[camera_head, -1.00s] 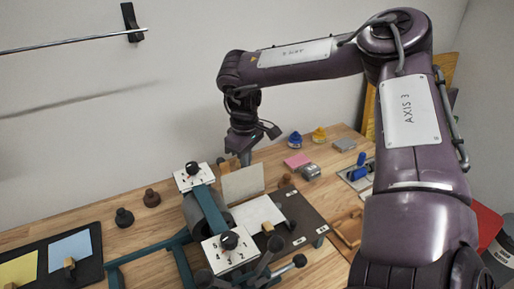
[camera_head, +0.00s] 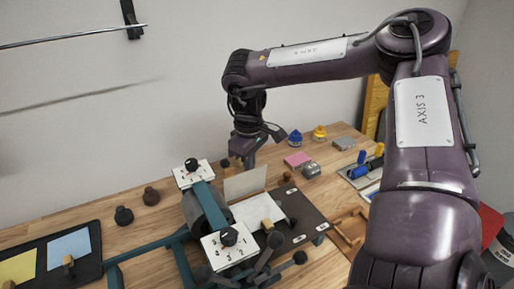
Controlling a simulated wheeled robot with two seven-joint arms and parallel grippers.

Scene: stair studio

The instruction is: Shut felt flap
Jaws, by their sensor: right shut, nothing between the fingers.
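The felt flap (camera_head: 245,184) is a beige-grey panel standing raised, close to upright, on the press bed just right of the roller (camera_head: 207,207). A white sheet (camera_head: 252,213) lies flat on the dark bed (camera_head: 305,217) in front of it. My right gripper (camera_head: 249,163) points down just behind the flap's top edge, shut and empty. Its tips look very near the flap; I cannot tell whether they touch it. My left gripper is not in view.
The teal press frame carries two white dial plates (camera_head: 228,245) and dark handles (camera_head: 270,250). Ink bottles (camera_head: 295,138), a pink pad (camera_head: 297,160) and a grey tin (camera_head: 311,170) stand right of my gripper. A dark tray (camera_head: 45,262) with colored sheets lies left.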

